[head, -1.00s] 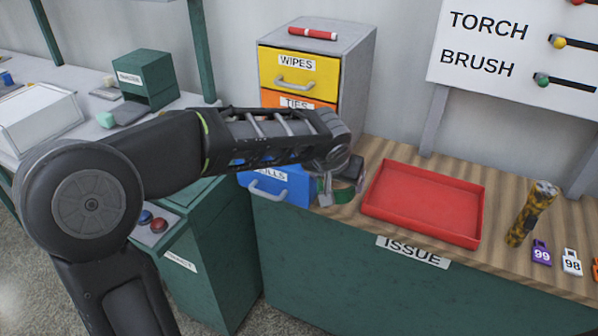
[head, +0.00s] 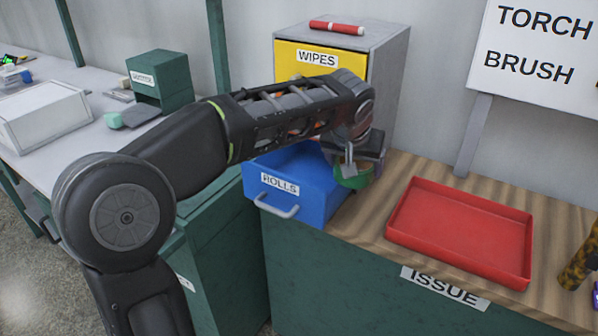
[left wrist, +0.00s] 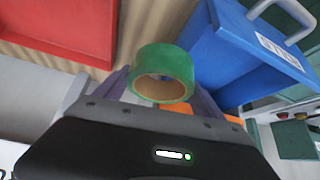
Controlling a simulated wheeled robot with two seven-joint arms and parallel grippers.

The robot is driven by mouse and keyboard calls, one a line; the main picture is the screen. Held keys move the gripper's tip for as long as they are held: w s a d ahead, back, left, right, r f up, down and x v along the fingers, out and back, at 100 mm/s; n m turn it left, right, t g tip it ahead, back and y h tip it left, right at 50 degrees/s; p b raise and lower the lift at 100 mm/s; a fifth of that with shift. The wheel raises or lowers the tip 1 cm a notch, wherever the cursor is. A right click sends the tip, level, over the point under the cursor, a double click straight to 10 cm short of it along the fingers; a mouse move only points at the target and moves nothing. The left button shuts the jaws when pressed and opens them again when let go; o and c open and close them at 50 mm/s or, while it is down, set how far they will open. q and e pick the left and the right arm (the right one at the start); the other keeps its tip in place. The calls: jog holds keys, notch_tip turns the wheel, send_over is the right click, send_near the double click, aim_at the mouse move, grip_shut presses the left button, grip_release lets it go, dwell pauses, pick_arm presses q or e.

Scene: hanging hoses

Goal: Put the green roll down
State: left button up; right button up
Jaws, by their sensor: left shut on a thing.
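The green roll (left wrist: 163,72) is a ring of tape with a brown core, held between the fingers of my left gripper (left wrist: 160,85) in the left wrist view. In the head view the green roll (head: 352,178) is partly hidden by my left gripper (head: 350,170), which is shut on it. It is held up between the open blue drawer (head: 318,190), labelled ROLLS, and the red tray (head: 462,232). The blue drawer (left wrist: 240,50) is right of the roll in the left wrist view, and the red tray (left wrist: 70,25) is left of it. My right gripper is not in view.
A yellow WIPES drawer (head: 298,66) sits above in the grey cabinet (head: 386,75), with a red marker-like stick (head: 337,27) on top. Wooden counter is bare between the blue drawer and the tray.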

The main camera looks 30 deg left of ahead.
pick_arm(q)
jog(key=a+f+p, duration=0.2)
jog(key=a, duration=1.3)
jog(key=shift+s+a+f, duration=0.15)
jog(key=shift+s+a, duration=0.05)
jog(key=shift+a, duration=0.15)
jog(key=shift+f, duration=0.1)
notch_tip(320, 180, down, 5)
jog(key=shift+r, duration=0.2)
jog(key=shift+f+b, duration=0.5)
jog(key=shift+f, duration=0.05)
